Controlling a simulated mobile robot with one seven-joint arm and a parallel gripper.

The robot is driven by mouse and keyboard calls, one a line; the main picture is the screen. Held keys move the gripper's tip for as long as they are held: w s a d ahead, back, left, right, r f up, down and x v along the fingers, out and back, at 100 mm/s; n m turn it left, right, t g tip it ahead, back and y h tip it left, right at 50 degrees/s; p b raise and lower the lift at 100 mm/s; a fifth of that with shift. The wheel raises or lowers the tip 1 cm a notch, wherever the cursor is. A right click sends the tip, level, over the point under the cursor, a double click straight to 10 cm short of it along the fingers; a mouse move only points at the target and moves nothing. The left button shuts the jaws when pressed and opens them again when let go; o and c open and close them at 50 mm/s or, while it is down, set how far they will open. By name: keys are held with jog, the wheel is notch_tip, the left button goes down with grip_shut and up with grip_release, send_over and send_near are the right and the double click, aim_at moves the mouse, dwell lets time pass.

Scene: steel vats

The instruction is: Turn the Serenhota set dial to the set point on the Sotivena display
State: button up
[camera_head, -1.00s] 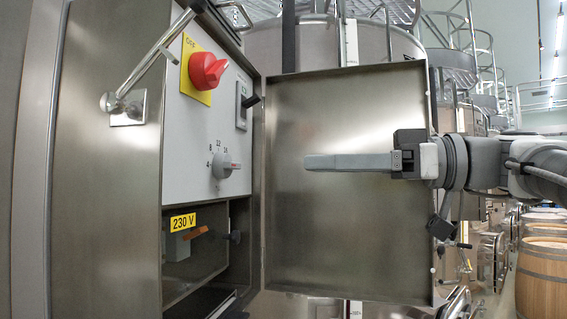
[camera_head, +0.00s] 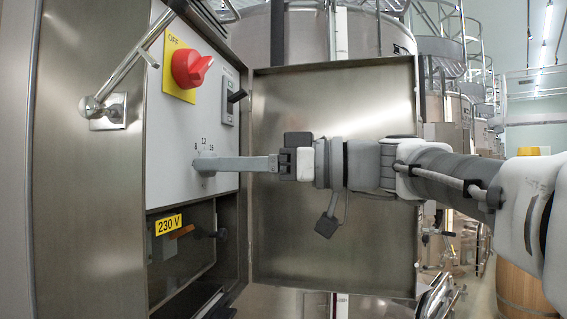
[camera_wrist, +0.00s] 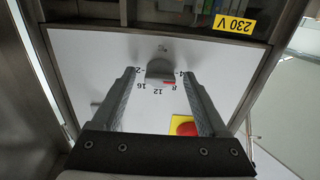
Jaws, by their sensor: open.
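The set dial (camera_wrist: 158,70) is a grey knob on the white panel, with a scale that includes 8, 12 and 16. In the wrist view, which shows the panel upside down, its red mark lies close to the 8. My gripper (camera_wrist: 158,75) is open, one finger on each side of the dial, with gaps visible. In the head view my gripper (camera_head: 203,165) reaches the panel and hides the dial. I cannot read the name Serenhota anywhere, and no display with a readable set point shows.
The steel cabinet door (camera_head: 340,240) stands open behind my arm. A 230 V label (camera_head: 168,224) marks the compartment below. A metal handle (camera_head: 135,62) juts out at left.

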grip_shut()
jog(key=shift+m, duration=0.3)
jog(key=m, duration=1.6)
jog(key=shift+m, duration=0.4)
jog(key=shift+m+p, duration=0.3)
grip_release()
